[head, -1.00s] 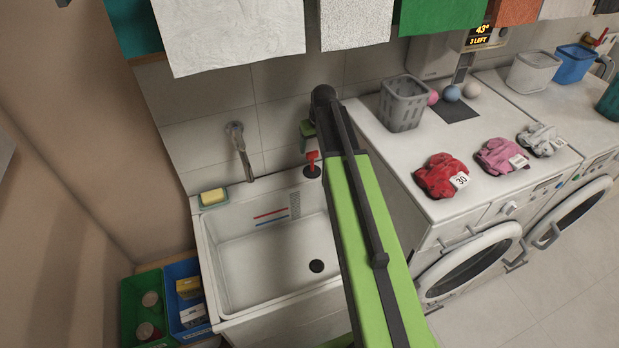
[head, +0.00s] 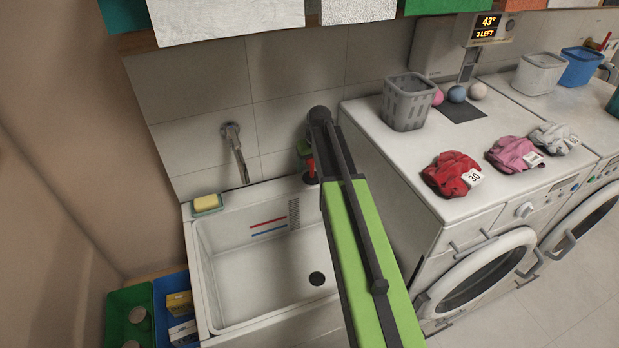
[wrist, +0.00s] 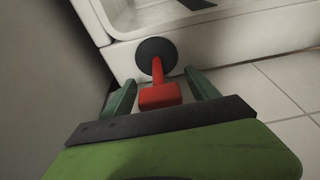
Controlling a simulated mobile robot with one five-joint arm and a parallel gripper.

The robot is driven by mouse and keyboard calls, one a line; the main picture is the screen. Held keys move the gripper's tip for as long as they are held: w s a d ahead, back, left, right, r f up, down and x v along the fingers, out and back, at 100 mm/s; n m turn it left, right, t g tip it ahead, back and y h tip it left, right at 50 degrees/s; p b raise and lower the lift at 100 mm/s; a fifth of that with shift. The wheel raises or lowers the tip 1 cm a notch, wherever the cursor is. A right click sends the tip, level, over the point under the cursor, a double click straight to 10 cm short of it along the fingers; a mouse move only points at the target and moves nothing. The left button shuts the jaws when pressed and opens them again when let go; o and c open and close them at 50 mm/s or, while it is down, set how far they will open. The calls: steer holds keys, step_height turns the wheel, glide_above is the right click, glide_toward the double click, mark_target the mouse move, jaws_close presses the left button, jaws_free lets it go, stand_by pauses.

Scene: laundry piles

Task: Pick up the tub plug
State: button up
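The tub plug (head: 310,171) has a red handle and a round black stopper. It is on the back ledge of the white sink, near its right corner. It also shows in the wrist view (wrist: 160,93), with the red handle toward me. My gripper (head: 305,148) is just above it, partly hidden behind my arm in the head view. In the wrist view, the green fingers of my gripper (wrist: 161,92) are apart, one on each side of the red handle end, with visible gaps.
The white sink (head: 213,272) has a dark drain (head: 317,279) and a tap (head: 235,150). A yellow sponge (head: 206,202) sits at its back left corner. Washing machines on the right carry a grey basket (head: 408,102) and a red cloth (head: 452,174). Bins stand at lower left.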

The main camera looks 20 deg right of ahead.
jaws_close()
steer(key=shift+r, duration=0.1)
stand_by(0.3)
